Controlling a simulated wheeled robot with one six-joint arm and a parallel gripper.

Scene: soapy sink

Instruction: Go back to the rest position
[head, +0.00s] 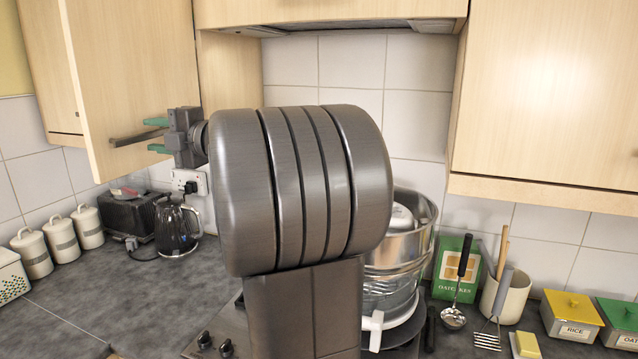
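My gripper (156,135) is at the left, pointing left in front of a light wooden cupboard door (125,65). Its two green-tipped fingers are spread apart, one above the other. A dark bar handle (126,140) by the door lies between them in the picture, with gaps visible above and below. I cannot tell whether the handle is at the same depth as the fingers. My large grey arm fills the middle of the view and hides part of the hob and wall.
The door stands ajar. A kettle (177,228), a toaster (128,215) and white canisters (88,227) stand at the left. A steel steamer (408,240) is behind my arm. A utensil pot (508,293) and a rice box (571,316) are at the right.

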